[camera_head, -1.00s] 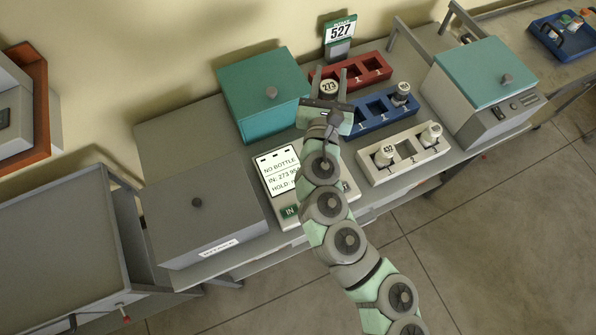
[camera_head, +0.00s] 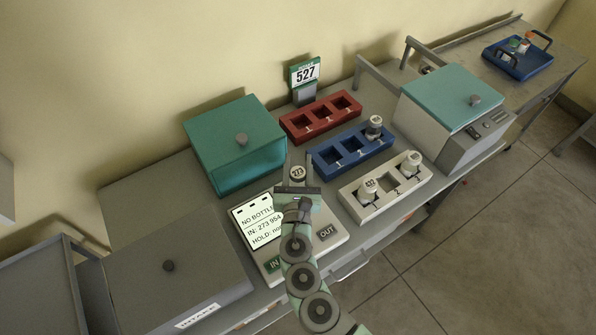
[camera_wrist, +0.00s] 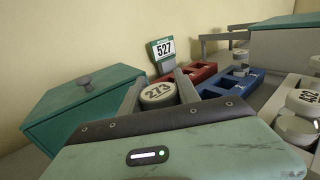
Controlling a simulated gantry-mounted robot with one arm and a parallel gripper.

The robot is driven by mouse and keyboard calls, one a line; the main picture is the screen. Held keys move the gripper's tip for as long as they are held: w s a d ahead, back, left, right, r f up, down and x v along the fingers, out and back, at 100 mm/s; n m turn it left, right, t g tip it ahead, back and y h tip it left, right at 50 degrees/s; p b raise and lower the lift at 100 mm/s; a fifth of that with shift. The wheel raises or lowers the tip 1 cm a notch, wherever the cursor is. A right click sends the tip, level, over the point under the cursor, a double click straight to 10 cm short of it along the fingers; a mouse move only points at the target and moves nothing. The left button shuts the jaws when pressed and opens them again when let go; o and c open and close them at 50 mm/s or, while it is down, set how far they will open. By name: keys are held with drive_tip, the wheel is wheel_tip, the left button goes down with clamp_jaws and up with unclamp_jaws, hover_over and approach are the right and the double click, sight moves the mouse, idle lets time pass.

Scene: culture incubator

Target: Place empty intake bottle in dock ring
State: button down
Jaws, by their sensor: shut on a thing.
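My gripper (camera_head: 298,172) is shut on a bottle with a white lid marked 273 (camera_head: 297,173). In the wrist view the lid of bottle 273 (camera_wrist: 158,95) sits between the two fingers; its body is mostly hidden. The bottle appears above the back of the white console, right of the teal box and left of the blue rack. The console (camera_head: 257,233) has a screen reading "NO BOTTLE", "IN: 273 954" and a partly covered "HOLD" line, with IN and OUT labels. My arm covers its middle. I cannot make out a dock ring.
The teal box (camera_head: 235,150) stands close left. The red rack (camera_head: 318,124) looks empty. The blue rack (camera_head: 335,160) holds one bottle (camera_head: 374,127), and the white rack (camera_head: 385,203) holds two. A sign reading 527 (camera_head: 305,73) stands behind. A grey INTAKE box (camera_head: 170,268) is front left.

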drive_tip(key=shift+a+f, duration=0.1)
drive_tip(key=shift+f, duration=1.15)
drive_tip(key=shift+b, duration=0.3)
drive_tip(key=shift+f, duration=0.25)
drive_tip(key=c, duration=0.9)
unclamp_jaws()
drive_tip(key=shift+r, duration=0.15)
drive_tip(key=shift+s+r, duration=0.15)
drive_tip(key=s, duration=1.1)
drive_tip(key=shift+s+a+p, duration=0.3)
drive_tip(key=shift+s, duration=0.1)
